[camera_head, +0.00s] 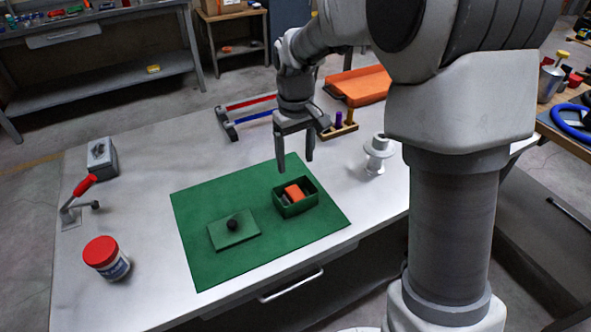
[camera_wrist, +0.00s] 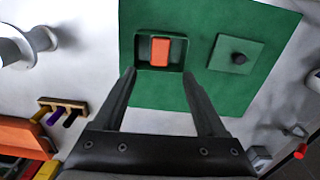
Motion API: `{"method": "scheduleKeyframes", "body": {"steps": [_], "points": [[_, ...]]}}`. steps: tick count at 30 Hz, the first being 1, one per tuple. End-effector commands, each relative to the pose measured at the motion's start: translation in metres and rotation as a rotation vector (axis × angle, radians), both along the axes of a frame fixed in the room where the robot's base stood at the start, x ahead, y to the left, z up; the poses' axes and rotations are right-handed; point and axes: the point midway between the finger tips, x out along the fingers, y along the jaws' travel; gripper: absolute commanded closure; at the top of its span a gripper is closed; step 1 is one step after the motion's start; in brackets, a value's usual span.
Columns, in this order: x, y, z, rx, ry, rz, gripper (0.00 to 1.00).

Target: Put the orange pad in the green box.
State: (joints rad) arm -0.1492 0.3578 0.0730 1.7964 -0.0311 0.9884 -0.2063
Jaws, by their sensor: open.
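The small open green box (camera_head: 295,207) stands on the green mat (camera_head: 190,200), in the mat's right part. The orange pad (camera_head: 293,192) is inside the box; it also shows there in the wrist view (camera_wrist: 160,51). Dark grey surfaces show beside the pad inside the box; I cannot tell what they are. My gripper (camera_head: 296,165) points down above the box, its fingers spread and empty. In the wrist view the fingertips (camera_wrist: 159,73) lie either side of the box's near edge, apart from the pad.
A green lid (camera_head: 247,238) with a black knob lies left of the box. A red-capped jar (camera_head: 102,252), a red-handled clamp (camera_head: 84,186) and a white spool (camera_head: 377,158) stand around the mat. An orange tray (camera_head: 358,85) and a peg rack (camera_head: 340,127) are behind.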

Motion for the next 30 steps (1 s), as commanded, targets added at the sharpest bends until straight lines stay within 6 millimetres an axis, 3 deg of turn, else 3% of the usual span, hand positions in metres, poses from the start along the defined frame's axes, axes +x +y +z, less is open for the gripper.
{"method": "scheduleKeyframes", "body": {"steps": [9,14,21,30], "points": [[-0.002,-0.001,0.018,0.000,-0.005,-0.004,0.26],[-0.017,-0.012,0.041,0.004,-0.049,-0.039,0.26],[-0.066,-0.040,0.089,0.019,-0.162,-0.138,0.26],[-0.136,-0.070,0.123,0.048,-0.303,-0.266,0.26]]}}
